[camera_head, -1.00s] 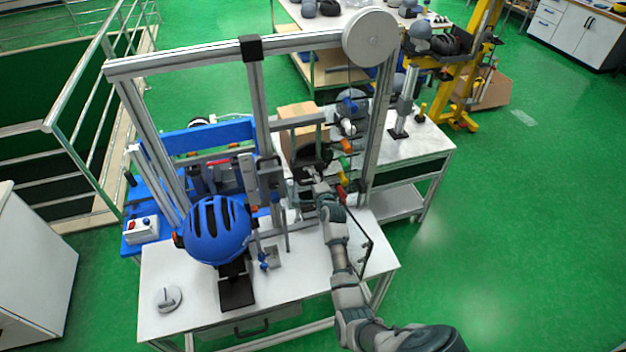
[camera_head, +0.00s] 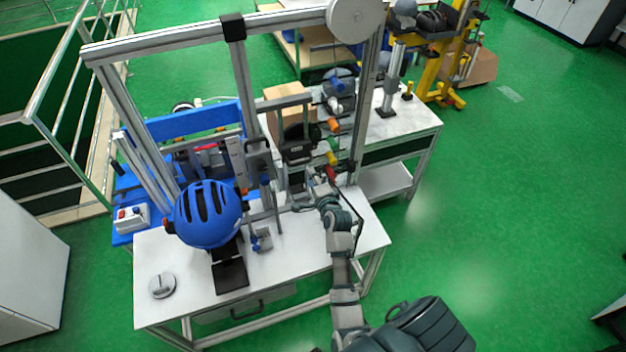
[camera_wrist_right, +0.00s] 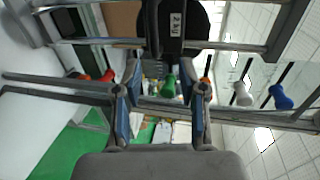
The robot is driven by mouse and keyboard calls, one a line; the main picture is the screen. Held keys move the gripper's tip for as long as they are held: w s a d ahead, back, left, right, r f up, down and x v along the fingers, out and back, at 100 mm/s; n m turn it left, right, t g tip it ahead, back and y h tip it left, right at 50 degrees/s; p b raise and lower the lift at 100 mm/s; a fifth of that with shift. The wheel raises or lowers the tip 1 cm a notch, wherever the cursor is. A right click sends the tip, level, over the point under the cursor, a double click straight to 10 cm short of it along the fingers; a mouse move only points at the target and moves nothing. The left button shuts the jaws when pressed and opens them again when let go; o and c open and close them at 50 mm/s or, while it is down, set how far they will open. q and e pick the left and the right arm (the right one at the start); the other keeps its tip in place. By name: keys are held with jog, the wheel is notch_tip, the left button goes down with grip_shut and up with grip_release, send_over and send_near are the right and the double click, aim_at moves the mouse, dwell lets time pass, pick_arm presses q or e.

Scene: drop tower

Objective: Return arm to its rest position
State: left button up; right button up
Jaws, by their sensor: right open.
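My right arm (camera_head: 343,270) reaches up from the bottom of the head view over the right part of the white table. My right gripper (camera_head: 303,204) is in front of the drop tower frame, near its upright rods. In the right wrist view the two fingers of my right gripper (camera_wrist_right: 160,105) are spread, with nothing held between them. A black part with a label (camera_wrist_right: 172,30) is beyond the fingers. It also shows in the head view (camera_head: 298,145), behind and above the gripper, apart from it. My left gripper is out of view.
A blue helmet (camera_head: 207,213) sits on the tower's mount, left of my gripper. The metal frame (camera_head: 245,100) stands close around the arm. Coloured knobs (camera_head: 331,158) are just above the gripper. A grey disc (camera_head: 162,285) lies on the white table (camera_head: 190,305).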

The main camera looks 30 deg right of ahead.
jog(key=shift+s, duration=0.2)
dwell(0.4)
jog(key=s+a+f+n+g+y, duration=0.2)
jog(key=s+a+f+n+g, duration=0.1)
jog(key=s+a+f+n, duration=0.3)
jog(key=s+a+f+n+g+y, duration=0.25)
jog(key=s+a+f+n, duration=0.2)
jog(key=s+n, duration=0.35)
jog(key=s+a+f+n+g, duration=0.25)
jog(key=s+a+n, duration=0.2)
jog(key=s, duration=0.55)
jog(key=s+a+f+n+g, duration=0.25)
jog(key=s+n+g, duration=0.2)
jog(key=s, duration=0.55)
notch_tip(320, 180, down, 28)
jog(key=s+f+b, duration=0.1)
jog(key=s+b, duration=0.1)
jog(key=s+d+f+g+b, duration=0.1)
jog(key=s+d+f, duration=0.1)
jog(key=s+f, duration=1.3)
jog(key=shift+s+d+f+g+h+b, duration=0.3)
jog(key=shift+s+d+f+g+h, duration=0.1)
jog(key=shift+s, duration=0.7)
